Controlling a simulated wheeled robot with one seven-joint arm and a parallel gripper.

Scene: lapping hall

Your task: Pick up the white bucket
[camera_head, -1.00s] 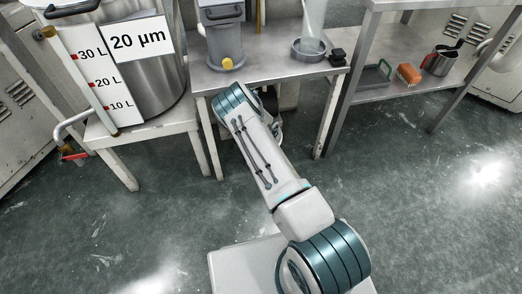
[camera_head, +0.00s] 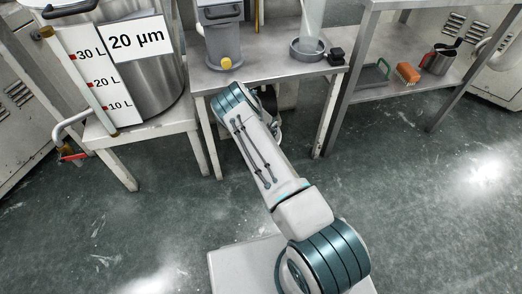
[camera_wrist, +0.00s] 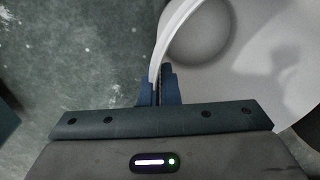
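The white bucket (camera_wrist: 265,85) fills the right side of the wrist view, seen from above into its inside. Its pale curved rim runs from the top of the picture down to my gripper (camera_wrist: 158,80). The two dark fingers sit close together, one on each side of the rim, and look shut on it. In the head view my arm reaches down below the middle bench, and my gripper is hidden behind it. I cannot make out the bucket clearly there.
The middle steel bench (camera_head: 270,72) stands over the arm's end, with its legs on either side. A steel tank (camera_head: 155,80) on a white stand (camera_head: 150,130) is at left. A shelf unit (camera_head: 400,100) stands at right. Green floor (camera_head: 420,200) is clear in front.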

